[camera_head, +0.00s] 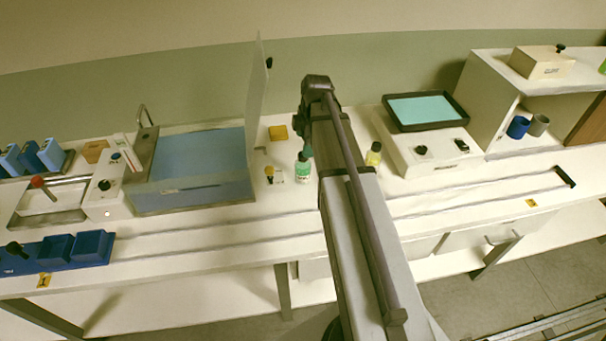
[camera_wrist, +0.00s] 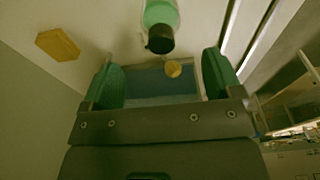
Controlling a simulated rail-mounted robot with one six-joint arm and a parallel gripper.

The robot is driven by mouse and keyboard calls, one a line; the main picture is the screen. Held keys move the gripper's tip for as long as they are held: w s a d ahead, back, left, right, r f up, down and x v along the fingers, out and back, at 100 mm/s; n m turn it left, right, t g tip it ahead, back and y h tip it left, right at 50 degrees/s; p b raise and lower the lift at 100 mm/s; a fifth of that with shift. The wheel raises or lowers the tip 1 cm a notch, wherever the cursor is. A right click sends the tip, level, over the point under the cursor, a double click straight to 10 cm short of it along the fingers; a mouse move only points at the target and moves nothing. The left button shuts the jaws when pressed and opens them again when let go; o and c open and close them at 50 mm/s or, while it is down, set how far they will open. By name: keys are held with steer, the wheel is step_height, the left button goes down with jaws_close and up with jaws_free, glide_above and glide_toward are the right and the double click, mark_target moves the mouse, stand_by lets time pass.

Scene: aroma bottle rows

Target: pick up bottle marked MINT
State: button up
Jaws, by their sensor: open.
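A green bottle (camera_head: 303,170) with a pale label stands on the bench just left of my arm in the head view. Its lettering is too small to read for certain. In the wrist view a green bottle with a black cap (camera_wrist: 160,14) shows at the top centre, just beyond the fingertips and between their lines. My gripper (camera_wrist: 160,58) is open, its two green fingers apart with nothing between them. In the head view my arm hides most of the gripper. A yellow bottle (camera_head: 374,155) stands right of my arm.
A blue water bath (camera_head: 200,155) with a raised clear lid (camera_head: 257,95) stands left of the green bottle. A yellow block (camera_head: 278,132) lies behind the bottle, and a small yellow-topped item (camera_head: 270,172) sits beside it. A white device (camera_head: 425,148) stands at right.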

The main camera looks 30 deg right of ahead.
mark_target(302, 161)
steer(key=f+b, duration=0.2)
steer(key=f, duration=0.1)
steer(key=f+b, duration=0.2)
steer(key=f, duration=0.1)
steer(key=a+f+b, duration=0.1)
steer(key=f+b, duration=0.2)
steer(key=shift+w+a, duration=0.1)
steer(key=shift+w, duration=0.05)
steer(key=shift+r, duration=0.3)
steer(key=c, duration=1.1)
step_height(302, 161, up, 10)
steer(key=p, duration=1)
steer(key=shift+r+p, duration=0.15)
steer(key=shift+p, duration=0.15)
